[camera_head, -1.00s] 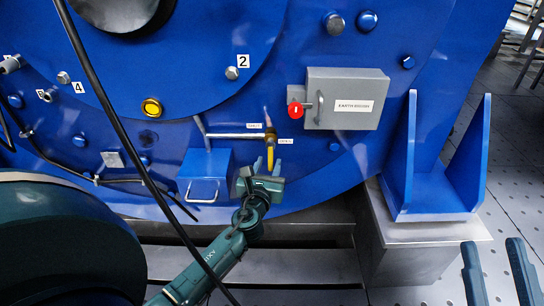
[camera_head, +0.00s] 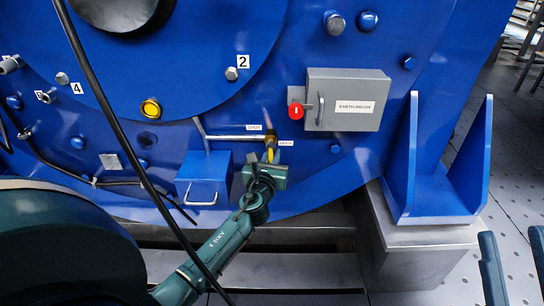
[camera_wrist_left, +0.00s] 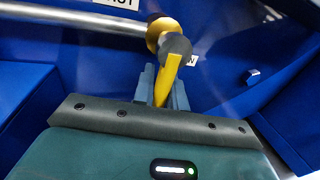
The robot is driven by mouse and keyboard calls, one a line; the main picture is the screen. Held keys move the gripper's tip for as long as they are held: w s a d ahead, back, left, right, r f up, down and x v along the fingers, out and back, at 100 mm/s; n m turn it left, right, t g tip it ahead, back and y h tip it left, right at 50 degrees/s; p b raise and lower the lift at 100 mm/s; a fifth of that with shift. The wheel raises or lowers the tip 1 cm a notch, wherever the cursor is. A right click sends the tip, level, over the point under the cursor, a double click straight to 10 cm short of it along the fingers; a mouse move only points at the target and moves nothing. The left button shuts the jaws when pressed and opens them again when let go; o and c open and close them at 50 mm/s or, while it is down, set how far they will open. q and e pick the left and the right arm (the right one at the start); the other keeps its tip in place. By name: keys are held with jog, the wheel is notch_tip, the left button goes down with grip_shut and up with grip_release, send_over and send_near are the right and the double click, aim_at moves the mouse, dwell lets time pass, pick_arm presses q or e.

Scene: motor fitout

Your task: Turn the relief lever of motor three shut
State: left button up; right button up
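The yellow relief lever (camera_head: 271,153) hangs down from a brass and dark valve at the end of a silver pipe (camera_head: 235,137) on the blue motor housing. In the left wrist view the lever (camera_wrist_left: 166,80) is a flat yellow handle pointing down toward my palm, slightly slanted. My left gripper (camera_head: 270,160) is at the lever from below. Its two fingers (camera_wrist_left: 163,92) stand on either side of the handle, close to it; whether they press on it is not clear. My right gripper (camera_head: 513,270) is open and empty at the lower right, partly out of frame.
A grey earth brush box (camera_head: 347,103) with a red knob (camera_head: 296,111) is up and right of the lever. A blue box with a handle (camera_head: 206,170) is just left of my left gripper. A black cable (camera_head: 120,130) crosses the view. A blue bracket (camera_head: 440,218) stands at right.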

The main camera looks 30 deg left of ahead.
pick_arm(q)
grip_shut()
